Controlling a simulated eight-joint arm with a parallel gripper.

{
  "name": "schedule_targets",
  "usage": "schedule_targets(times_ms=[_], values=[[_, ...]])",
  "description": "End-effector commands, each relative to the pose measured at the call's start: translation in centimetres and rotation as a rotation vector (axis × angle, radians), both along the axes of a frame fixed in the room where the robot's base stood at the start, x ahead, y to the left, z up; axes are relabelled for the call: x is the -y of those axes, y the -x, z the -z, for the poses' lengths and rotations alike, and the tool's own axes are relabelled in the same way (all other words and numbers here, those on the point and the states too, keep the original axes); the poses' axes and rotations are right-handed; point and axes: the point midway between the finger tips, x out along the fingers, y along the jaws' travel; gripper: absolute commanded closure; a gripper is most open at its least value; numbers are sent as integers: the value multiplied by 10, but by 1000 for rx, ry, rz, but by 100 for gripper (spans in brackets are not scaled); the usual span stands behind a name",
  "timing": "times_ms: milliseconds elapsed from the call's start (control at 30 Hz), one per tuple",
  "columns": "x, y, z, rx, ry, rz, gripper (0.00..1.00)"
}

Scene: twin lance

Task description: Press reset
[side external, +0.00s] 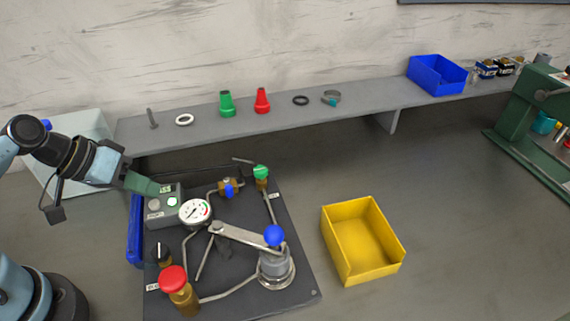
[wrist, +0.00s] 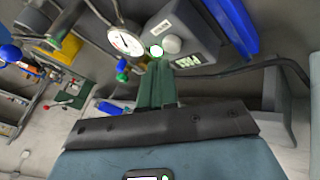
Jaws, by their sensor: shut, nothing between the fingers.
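A grey control box (side external: 156,212) with a small lit display (side external: 165,189) stands at the back left of the dark base plate. A glowing green-white button (side external: 172,202) is on its face. In the wrist view the box (wrist: 188,28) is upside down, with the lit button (wrist: 156,50) and a plain grey round button (wrist: 172,45) beside it. My gripper (side external: 158,189) has its green fingers closed together, with nothing between them. In the wrist view the fingertips (wrist: 157,64) appear just short of the lit button. I cannot tell whether they touch the box. No reset label is readable.
A pressure gauge (side external: 195,212) stands right beside the box. A red knob (side external: 173,279), a blue-balled lever (side external: 274,236) and a green knob (side external: 261,172) rise from the plate. A yellow bin (side external: 345,263) stands to the right. A grey shelf (side external: 205,133) with small parts runs behind.

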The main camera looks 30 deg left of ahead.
Motion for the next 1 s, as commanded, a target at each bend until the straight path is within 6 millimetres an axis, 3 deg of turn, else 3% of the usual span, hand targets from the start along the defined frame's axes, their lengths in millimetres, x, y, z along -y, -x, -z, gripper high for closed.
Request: schedule_targets(times_ms=[1000], values=[[0, 0, 11, 0, 0, 0, 100]])
